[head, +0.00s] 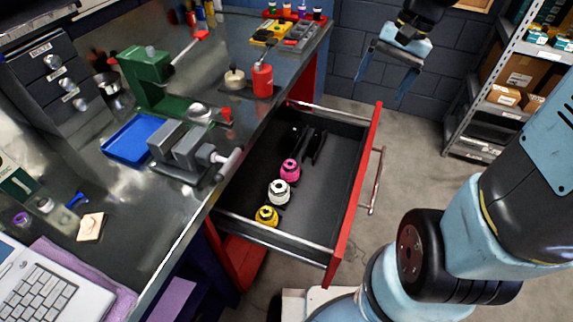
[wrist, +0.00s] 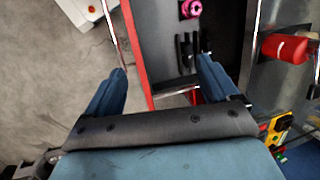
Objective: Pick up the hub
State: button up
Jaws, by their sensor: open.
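Three hubs stand in a row in the open drawer (head: 338,160): a pink hub (head: 290,169), a silver hub (head: 279,192) and a yellow hub (head: 266,215). The pictures do not show which one the task means. The pink hub also shows at the top of the wrist view (wrist: 190,8); the silver and yellow ones are out of that view. My gripper (head: 381,90) is open and empty, in the air beyond the drawer's far right corner, apart from all hubs. Its spread fingers (wrist: 162,66) point towards the drawer in the wrist view.
Black parts (head: 305,142) lie in the drawer's far end. The red drawer front (head: 357,190) and its handle (head: 373,180) stick out over the floor. The bench (head: 180,205) left of the drawer carries a grey vise (head: 185,150) and a red can (head: 262,81). Shelving (head: 490,85) stands right.

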jog(key=w+a+f+m+g+y, duration=0.1)
jog(key=w+a+f+g, duration=0.15)
jog(key=f, duration=0.25)
jog(key=w+a+f+m+g+y, duration=0.1)
jog(key=w+a+f+m+y, duration=0.15)
jog(key=f, duration=0.35)
jog(key=m+g+y, duration=0.3)
jog(key=m, duration=0.1)
send_near(290, 166)
jog(key=shift+n, duration=0.25)
jog(key=x, duration=0.3)
jog(key=w+f+x, duration=0.1)
jog(key=x, duration=0.6)
jog(key=shift+w+f, duration=0.1)
jog(key=shift+f, duration=0.2)
jog(key=shift+c, duration=0.3)
jog(key=c, duration=1.1)
jog(key=shift+r, duration=0.1)
